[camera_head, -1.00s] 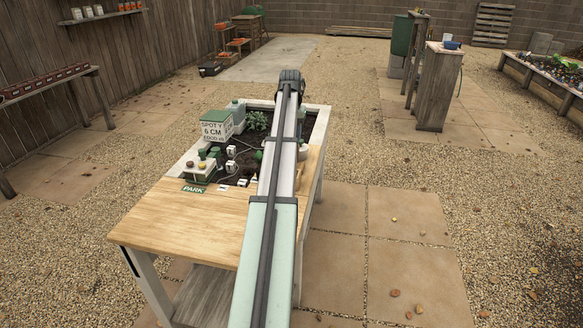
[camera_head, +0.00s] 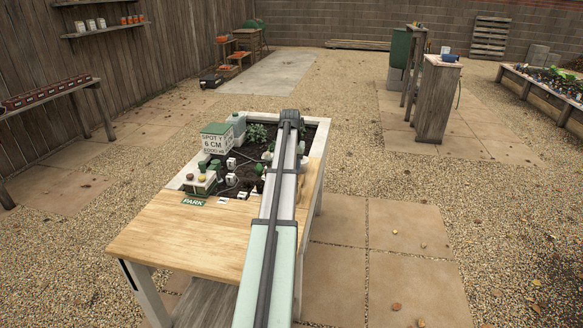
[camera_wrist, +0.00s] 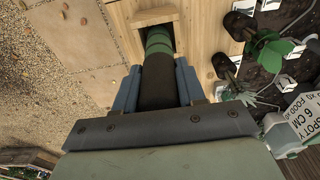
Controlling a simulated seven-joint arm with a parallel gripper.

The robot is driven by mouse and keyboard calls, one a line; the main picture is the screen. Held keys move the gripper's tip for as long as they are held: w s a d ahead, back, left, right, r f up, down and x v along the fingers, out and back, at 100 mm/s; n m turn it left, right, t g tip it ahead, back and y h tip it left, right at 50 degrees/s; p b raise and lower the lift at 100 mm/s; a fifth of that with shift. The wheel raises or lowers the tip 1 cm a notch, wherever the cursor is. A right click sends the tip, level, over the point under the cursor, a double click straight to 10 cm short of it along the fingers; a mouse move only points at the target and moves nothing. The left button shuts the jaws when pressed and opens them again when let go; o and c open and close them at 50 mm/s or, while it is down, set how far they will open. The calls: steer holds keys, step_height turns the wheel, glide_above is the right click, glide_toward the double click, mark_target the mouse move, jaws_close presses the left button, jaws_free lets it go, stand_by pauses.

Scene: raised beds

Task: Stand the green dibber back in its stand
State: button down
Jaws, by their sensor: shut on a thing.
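In the wrist view my gripper (camera_wrist: 157,82) is shut on the dark handle of the green dibber (camera_wrist: 159,42). The dibber's green banded part points away from me, at a square opening in a pale wooden piece (camera_wrist: 118,17), which looks like the stand. The green part's far end is out of sight, so I cannot tell how deep it sits. In the head view my arm hides the gripper and the dibber.
The planter table (camera_head: 190,235) has a bare wooden front and a soil bed behind it. A sign (camera_head: 215,142), a green PARK label (camera_head: 193,202), small white tags and green-topped pieces stand left of my arm.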

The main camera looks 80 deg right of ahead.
steer(key=shift+f, duration=0.1)
steer(key=c, duration=0.7)
jaws_free()
steer(key=shift+o, duration=0.2)
steer(key=r, duration=0.4)
steer(key=a+r, duration=0.1)
steer(key=r, duration=0.7)
steer(key=shift+a, duration=0.15)
